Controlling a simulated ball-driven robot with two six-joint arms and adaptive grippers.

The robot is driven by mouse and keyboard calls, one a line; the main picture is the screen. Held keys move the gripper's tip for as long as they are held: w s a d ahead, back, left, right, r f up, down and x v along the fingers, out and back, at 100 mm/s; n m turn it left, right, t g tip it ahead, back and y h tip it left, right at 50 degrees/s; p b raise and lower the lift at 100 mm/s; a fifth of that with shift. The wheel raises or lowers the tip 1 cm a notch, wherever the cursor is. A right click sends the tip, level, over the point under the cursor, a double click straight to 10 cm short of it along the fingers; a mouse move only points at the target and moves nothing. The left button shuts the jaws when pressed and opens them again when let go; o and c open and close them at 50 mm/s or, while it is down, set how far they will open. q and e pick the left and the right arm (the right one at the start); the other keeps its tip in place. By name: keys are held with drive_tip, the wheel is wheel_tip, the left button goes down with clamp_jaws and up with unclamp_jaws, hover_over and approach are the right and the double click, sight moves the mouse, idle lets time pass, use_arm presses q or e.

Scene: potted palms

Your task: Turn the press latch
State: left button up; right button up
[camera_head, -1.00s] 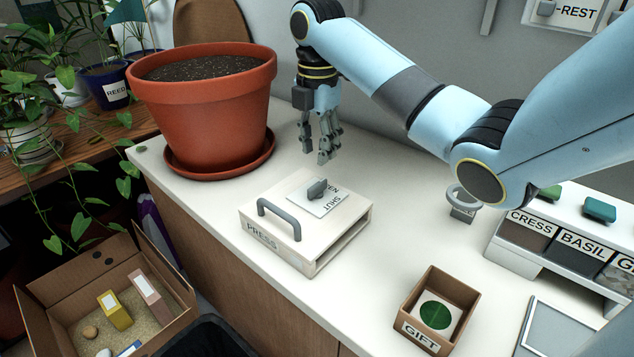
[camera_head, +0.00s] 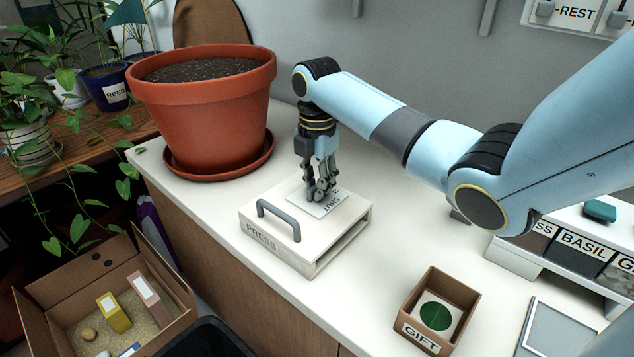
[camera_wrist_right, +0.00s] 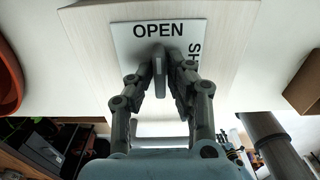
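The press (camera_head: 322,259) is a pale box with a grey handle (camera_head: 279,218) on the counter. On its top is a white plate (camera_head: 345,203) lettered OPEN and SHUT. The grey latch (camera_wrist_right: 159,68) stands on this plate; in the right wrist view its lever is in line with the word OPEN, and SHUT is to the right. My right gripper (camera_head: 321,193) points down over the plate, its fingers hiding most of the latch in the head view. In the right wrist view the fingers (camera_wrist_right: 161,72) straddle the latch, seemingly with small gaps. My left gripper is out of view.
A large terracotta pot (camera_head: 205,110) on a saucer stands left of the press. A GIFT box (camera_head: 437,310) is at the front right, with a seed rack (camera_head: 560,247) beyond it. A cardboard box (camera_head: 100,300) sits lower left.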

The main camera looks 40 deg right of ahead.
clamp_jaws()
drive_tip(key=shift+r+m+p, duration=0.2)
drive_tip(key=shift+m+p, duration=0.3)
drive_tip(key=shift+p, duration=0.3)
drive_tip(key=m+p, duration=0.4)
drive_tip(key=shift+p, duration=0.4)
drive_tip(key=m+p, duration=0.2)
drive_tip(key=shift+m, duration=0.4)
drive_tip(key=m+p, duration=0.3)
drive_tip(key=m, duration=0.2)
drive_tip(key=m+p, duration=0.2)
drive_tip(key=m, duration=0.3)
drive_tip(key=shift+f, duration=0.15)
